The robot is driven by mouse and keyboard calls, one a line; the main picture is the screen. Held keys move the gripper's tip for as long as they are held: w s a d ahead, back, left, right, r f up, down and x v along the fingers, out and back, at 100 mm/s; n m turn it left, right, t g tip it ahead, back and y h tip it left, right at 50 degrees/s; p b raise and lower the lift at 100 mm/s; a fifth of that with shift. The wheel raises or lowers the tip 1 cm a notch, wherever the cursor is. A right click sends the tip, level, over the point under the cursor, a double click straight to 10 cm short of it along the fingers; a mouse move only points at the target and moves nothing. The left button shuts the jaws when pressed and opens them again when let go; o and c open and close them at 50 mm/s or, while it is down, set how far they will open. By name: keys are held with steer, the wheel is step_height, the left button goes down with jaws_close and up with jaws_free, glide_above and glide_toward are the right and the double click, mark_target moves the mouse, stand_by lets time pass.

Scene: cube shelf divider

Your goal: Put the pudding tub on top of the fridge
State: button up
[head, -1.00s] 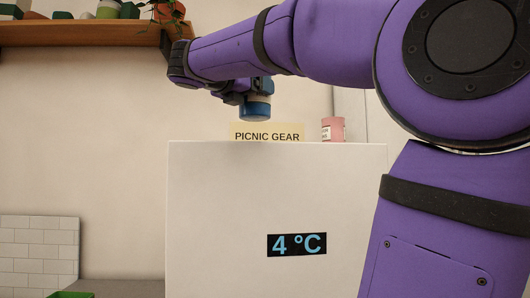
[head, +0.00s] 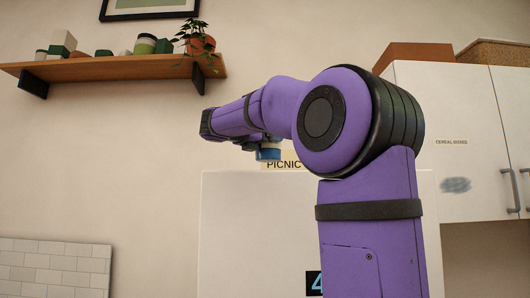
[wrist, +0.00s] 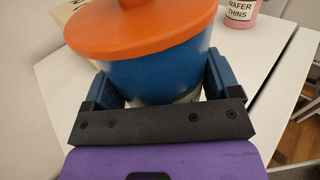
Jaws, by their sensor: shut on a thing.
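The pudding tub (wrist: 155,72), blue with an orange knobbed lid, is held between the fingers of my gripper (wrist: 160,82) in the wrist view. Its label is not readable there. In the head view the tub (head: 268,155) hangs upright under my gripper, just above the line of the fridge's top edge. The fridge (head: 240,230) is a white box with a blue temperature display, mostly covered by my arm. Its white top (wrist: 262,55) shows around the tub in the wrist view. I cannot tell the gap between tub and top.
A "PICNIC" sign (head: 283,164) stands behind the tub. A pink "WAFER THINS" jar (wrist: 240,9) stands on the fridge top, right of the tub. A wall shelf (head: 120,68) is up left, a white cabinet (head: 450,110) at right. The fridge top between tub and jar is bare.

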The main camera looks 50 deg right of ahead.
mark_target(265, 150)
steer(key=shift+w+d, duration=0.3)
steer(key=shift+w, duration=0.2)
steer(key=shift+f, duration=1.8)
steer(key=shift+f, duration=0.15)
steer(key=o, duration=1)
steer(key=shift+o, duration=0.2)
steer(key=a, duration=1.2)
steer(key=shift+w, duration=0.45)
